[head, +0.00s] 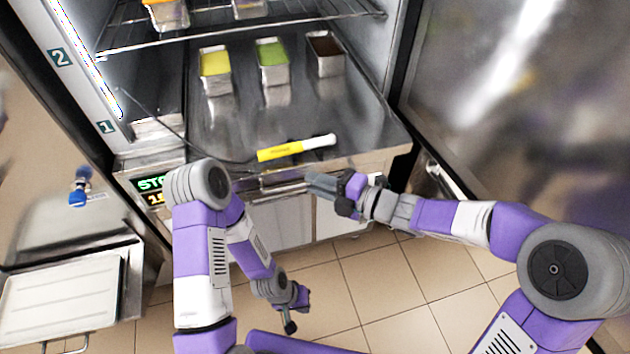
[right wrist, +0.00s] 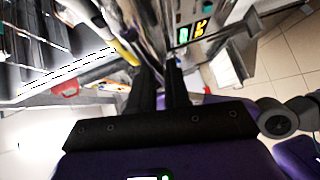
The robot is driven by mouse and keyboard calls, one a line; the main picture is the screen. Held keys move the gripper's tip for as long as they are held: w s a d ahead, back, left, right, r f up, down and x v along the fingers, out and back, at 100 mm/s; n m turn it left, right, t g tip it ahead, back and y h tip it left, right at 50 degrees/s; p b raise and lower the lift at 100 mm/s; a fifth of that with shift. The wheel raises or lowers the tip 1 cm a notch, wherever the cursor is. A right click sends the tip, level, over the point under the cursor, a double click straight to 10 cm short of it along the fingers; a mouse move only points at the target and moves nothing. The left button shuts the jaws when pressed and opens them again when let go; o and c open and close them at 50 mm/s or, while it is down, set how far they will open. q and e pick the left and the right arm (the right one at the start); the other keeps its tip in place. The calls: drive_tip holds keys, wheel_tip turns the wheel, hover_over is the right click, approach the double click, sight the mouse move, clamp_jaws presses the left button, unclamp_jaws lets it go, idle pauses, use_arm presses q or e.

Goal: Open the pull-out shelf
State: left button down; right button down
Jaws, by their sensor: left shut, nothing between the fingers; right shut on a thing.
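The pull-out shelf (head: 230,130) is a shiny metal plate low in the freezer, with a bar-like handle (head: 280,188) along its front. My right gripper (head: 322,186) reaches in from the right and is shut on the handle at its right part. In the right wrist view its dark fingers (right wrist: 160,85) point at the metal front; the exact contact is hard to make out. My left gripper (head: 290,318) is shut and empty, hanging low over the floor, apart from the shelf.
Metal tubs with yellow (head: 215,63), green (head: 272,62) and brown (head: 325,55) contents stand on the shelf. A yellow-and-white tool (head: 296,148) lies near its front edge. A wire rack (head: 240,30) is above. A steel door (head: 500,90) stands right. Tiled floor is free in front.

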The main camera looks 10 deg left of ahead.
drive_tip(key=shift+s, duration=0.15)
drive_tip(key=c, duration=1.4)
unclamp_jaws()
drive_tip(key=shift+c, duration=0.2)
drive_tip(key=shift+d, duration=0.1)
drive_tip(key=p+v, duration=0.1)
drive_tip(key=v, duration=0.6)
drive_tip(key=shift+d+p, duration=0.25)
drive_tip(key=shift+p, duration=0.15)
